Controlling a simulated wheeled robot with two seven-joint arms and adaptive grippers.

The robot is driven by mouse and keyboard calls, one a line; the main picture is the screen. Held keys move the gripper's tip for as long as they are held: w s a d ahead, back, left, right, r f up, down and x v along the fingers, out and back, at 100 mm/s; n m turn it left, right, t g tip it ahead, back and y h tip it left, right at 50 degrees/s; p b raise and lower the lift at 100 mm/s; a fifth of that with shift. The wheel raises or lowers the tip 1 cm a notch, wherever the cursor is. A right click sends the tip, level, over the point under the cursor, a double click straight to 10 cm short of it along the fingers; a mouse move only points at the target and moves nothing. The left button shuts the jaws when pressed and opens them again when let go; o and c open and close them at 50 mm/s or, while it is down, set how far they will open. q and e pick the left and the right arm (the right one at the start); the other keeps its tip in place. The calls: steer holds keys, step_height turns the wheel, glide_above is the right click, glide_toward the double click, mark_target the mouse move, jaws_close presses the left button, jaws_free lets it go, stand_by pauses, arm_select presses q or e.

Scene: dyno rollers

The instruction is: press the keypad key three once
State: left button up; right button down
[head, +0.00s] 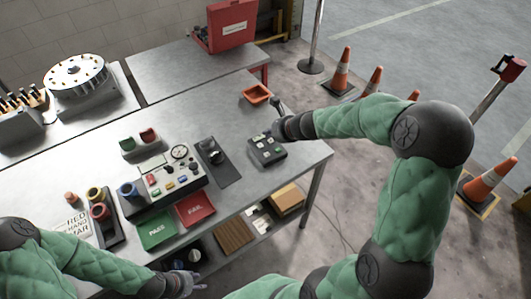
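The keypad (268,154) is a small dark box with light and green keys, lying near the right end of the grey workbench. The key labels are too small to read, so I cannot tell which key is three. My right gripper (273,129) is at the keypad's far edge, above or close to its upper keys. I cannot tell whether it touches a key, and its fingers are too small to judge. My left gripper (193,283) is low at the bottom of the view, in front of the bench and away from the keypad. Its fingers are also unclear.
A dark plate with a joystick (215,155) lies left of the keypad. A control panel (165,175), a green PASS mat (157,230) and a red FAIL mat (195,208) are further left. An orange tray (256,93) stands behind. Traffic cones (341,73) stand on the floor.

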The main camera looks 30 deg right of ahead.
mark_target(269, 155)
steer(key=shift+f, duration=0.2)
step_height(269, 155, down, 8)
steer(key=b, duration=0.8)
steer(key=shift+f+b, duration=0.25)
steer(key=shift+b, duration=0.05)
steer(key=shift+f, duration=0.15)
stand_by(0.8)
steer(key=shift+f+b, duration=0.3)
steer(key=shift+b, duration=0.1)
steer(key=shift+f+b, duration=0.35)
stand_by(0.6)
steer(key=shift+r, duration=0.1)
steer(key=shift+r+p, duration=0.7)
steer(key=shift+p, duration=0.1)
